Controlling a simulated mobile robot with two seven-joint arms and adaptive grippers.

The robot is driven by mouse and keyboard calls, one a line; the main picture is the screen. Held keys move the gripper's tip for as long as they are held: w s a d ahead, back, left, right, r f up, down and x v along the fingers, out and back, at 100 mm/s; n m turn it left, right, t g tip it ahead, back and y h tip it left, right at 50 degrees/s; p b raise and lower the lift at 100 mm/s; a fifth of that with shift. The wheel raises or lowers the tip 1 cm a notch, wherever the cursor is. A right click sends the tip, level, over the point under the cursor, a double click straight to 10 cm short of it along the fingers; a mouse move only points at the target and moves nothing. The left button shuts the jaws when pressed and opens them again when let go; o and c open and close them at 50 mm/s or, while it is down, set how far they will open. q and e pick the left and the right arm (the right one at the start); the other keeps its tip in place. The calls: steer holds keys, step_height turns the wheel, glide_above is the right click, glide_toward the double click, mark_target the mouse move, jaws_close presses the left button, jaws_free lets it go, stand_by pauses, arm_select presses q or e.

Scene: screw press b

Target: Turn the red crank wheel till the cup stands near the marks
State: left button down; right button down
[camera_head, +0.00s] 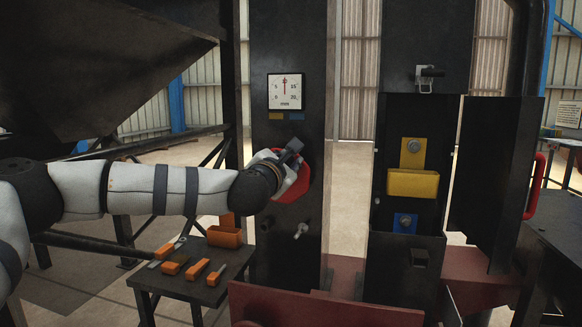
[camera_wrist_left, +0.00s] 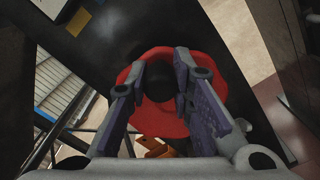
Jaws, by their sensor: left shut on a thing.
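The red crank wheel (camera_head: 298,187) is on the front of a dark column, partly hidden behind my left gripper (camera_head: 288,153). In the left wrist view, the wheel (camera_wrist_left: 158,120) lies behind and between the two fingers of this gripper (camera_wrist_left: 160,68). The gripper is shut on the wheel; the exact contact is hard to see. A yellow cup-like block (camera_head: 412,184) sits in the open dark frame to the right, below a yellow plate with a round fitting (camera_head: 413,152) and above a blue plate (camera_head: 405,222). I cannot make out marks beside it. My right gripper is out of view.
A dial in mm (camera_head: 285,91) above the wheel has its needle pointing nearly straight up. A small dark table (camera_head: 172,287) at lower left holds orange-handled tools and an orange bin (camera_head: 224,237). A dark door (camera_head: 492,180) stands open at right.

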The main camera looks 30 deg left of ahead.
arm_select(q)
steer(key=shift+a+r+n, duration=0.15)
steer(key=shift+a+n, duration=0.05)
steer(key=shift+n, duration=0.3)
steer(key=shift+s+r, duration=0.1)
steer(key=c, duration=1.4)
jaws_free()
steer(key=v, duration=1.2)
